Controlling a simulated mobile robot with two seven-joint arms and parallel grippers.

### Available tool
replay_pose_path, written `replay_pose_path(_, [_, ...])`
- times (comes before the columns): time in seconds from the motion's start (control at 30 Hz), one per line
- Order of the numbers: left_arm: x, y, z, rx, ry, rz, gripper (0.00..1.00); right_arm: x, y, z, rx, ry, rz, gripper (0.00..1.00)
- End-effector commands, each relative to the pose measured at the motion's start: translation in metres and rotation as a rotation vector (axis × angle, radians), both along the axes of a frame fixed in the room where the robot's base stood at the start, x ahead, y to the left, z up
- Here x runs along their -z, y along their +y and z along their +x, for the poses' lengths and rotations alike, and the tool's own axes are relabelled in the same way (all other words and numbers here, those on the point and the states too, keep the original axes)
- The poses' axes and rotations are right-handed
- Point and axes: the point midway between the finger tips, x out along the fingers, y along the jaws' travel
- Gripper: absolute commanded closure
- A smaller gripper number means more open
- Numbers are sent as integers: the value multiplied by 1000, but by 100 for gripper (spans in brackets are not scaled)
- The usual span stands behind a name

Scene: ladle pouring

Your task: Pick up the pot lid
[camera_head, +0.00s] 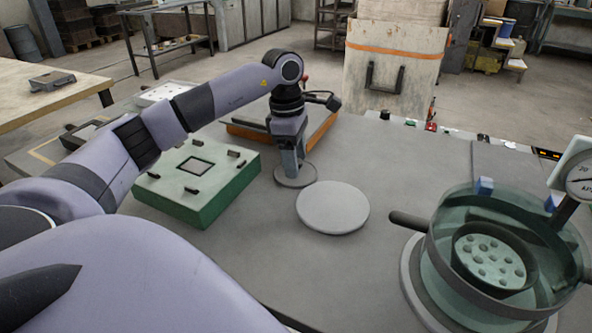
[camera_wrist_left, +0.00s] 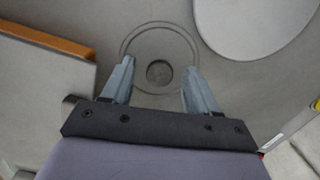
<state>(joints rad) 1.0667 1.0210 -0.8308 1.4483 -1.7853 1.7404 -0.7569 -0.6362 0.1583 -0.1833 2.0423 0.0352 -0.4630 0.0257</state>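The pot lid looks to be the small grey disc (camera_head: 308,174) on the table under my left gripper. In the left wrist view, the grey disc (camera_wrist_left: 158,44) shows a raised rim and a round dark knob (camera_wrist_left: 159,73) at its centre. My left gripper (camera_head: 293,171) points down over it. In the left wrist view, its fingers (camera_wrist_left: 158,80) are open, one on each side of the knob with gaps between. Whether they touch the disc I cannot tell. The pot (camera_head: 505,250), see-through and greenish, stands at the right with a holed insert inside. My right gripper is out of view.
A larger pale disc (camera_head: 333,208) lies just right of the small disc. A green block with a pale top (camera_head: 190,173) stands to the left. An orange-edged box (camera_head: 323,134) is close behind the gripper. The pot's dark handle (camera_head: 408,221) points left. The table's front middle is clear.

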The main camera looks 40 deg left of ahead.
Motion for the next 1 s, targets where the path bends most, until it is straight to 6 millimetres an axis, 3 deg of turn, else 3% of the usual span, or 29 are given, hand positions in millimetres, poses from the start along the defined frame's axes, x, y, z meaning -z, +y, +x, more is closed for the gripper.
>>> replay_pose_path(0.03, [0, 0, 0, 0, 0, 0, 56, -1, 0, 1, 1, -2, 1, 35])
replay_pose_path(0.17, [0, 0, 0, 0, 0, -1, 99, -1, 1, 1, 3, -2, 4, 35])
replay_pose_path(0.67, [-7, 0, 1, 0, -3, -2, 100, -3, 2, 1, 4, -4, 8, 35])
replay_pose_path(0.87, [-33, 0, 1, 0, -5, -2, 100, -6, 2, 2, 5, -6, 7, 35])
replay_pose_path(1.0, [-63, 0, 1, -1, -8, -2, 100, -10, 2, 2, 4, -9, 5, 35])
